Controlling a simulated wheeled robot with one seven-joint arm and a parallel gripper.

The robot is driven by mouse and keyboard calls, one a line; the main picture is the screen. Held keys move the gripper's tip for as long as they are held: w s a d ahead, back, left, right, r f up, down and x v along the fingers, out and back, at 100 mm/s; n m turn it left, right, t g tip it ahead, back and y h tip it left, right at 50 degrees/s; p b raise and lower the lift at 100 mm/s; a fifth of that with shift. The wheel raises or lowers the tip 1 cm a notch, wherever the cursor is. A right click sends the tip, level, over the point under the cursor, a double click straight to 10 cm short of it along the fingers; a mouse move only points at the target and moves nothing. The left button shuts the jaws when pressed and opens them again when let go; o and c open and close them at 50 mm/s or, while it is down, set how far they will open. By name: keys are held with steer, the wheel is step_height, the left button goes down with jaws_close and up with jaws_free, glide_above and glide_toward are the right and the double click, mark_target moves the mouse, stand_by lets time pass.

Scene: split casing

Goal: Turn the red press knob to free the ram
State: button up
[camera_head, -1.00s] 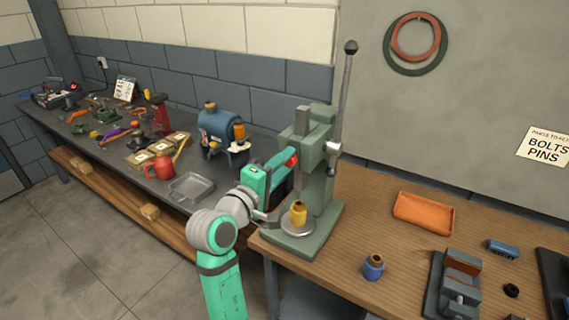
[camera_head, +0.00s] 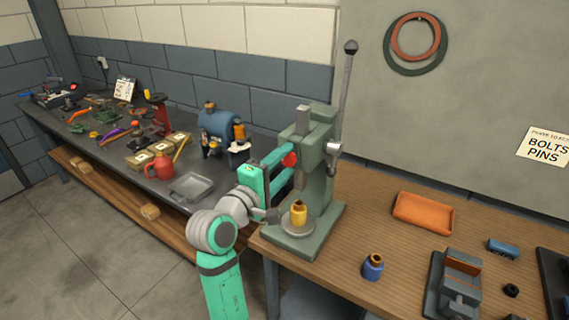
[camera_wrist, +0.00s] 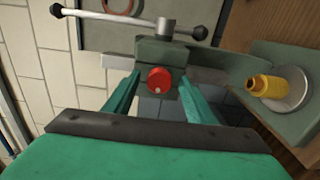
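The red press knob (camera_head: 290,159) is on the side of the green-grey press (camera_head: 318,180). In the wrist view the round knob (camera_wrist: 160,79) faces me, with a small pale mark near its lower edge. My gripper (camera_head: 284,166) is open, with one teal finger on each side of the knob. In the wrist view a gap shows between the knob and each finger (camera_wrist: 158,88), so it is not gripped. The ram (camera_head: 302,120) stands upright out of the top of the press. A yellow bushing (camera_head: 299,211) stands on the round plate (camera_head: 297,227) below.
The long press lever (camera_head: 342,110) rises at the right of the press. A blue bushing (camera_head: 373,266), an orange tray (camera_head: 423,211) and a vise (camera_head: 455,285) are on the wooden bench. A cluttered dark bench (camera_head: 150,190) is at left.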

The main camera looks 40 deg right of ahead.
steer(key=v, duration=1)
steer(key=shift+s+a, duration=0.2)
steer(key=shift+a, duration=0.15)
steer(key=shift+f, duration=0.1)
